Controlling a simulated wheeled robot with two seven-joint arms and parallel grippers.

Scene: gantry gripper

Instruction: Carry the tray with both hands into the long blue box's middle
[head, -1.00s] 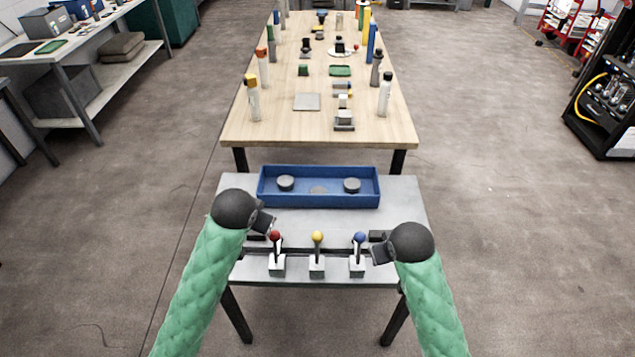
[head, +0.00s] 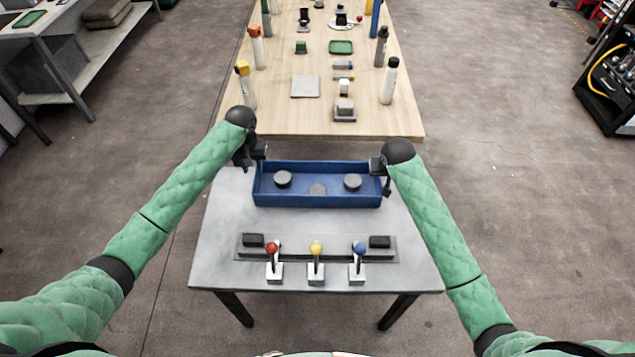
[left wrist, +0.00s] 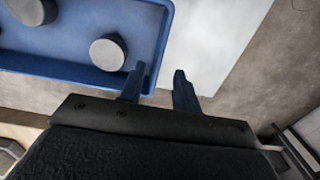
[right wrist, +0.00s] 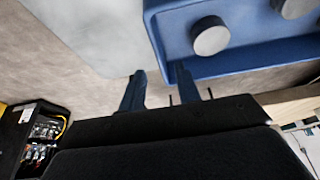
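A long blue open box (head: 318,202), shaped like a tray, lies across the back of the grey table; I make out no second blue container. Grey round discs stand in it, at the left (head: 283,179), middle (head: 317,190) and right (head: 352,182). My left gripper (head: 250,158) is at its left end; in the left wrist view the fingers (left wrist: 158,88) are apart, seemingly either side of the end wall. My right gripper (head: 382,175) is at its right end; the right wrist view shows its fingers (right wrist: 160,88) apart there too. Contact cannot be told.
Nearer me, a dark strip (head: 316,246) carries two dark blocks, with red (head: 272,248), yellow (head: 316,248) and blue (head: 360,248) ball-topped levers in front. Grey table (head: 215,240) is bare around them. A long wooden table (head: 280,120) with bottles and small items stands behind.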

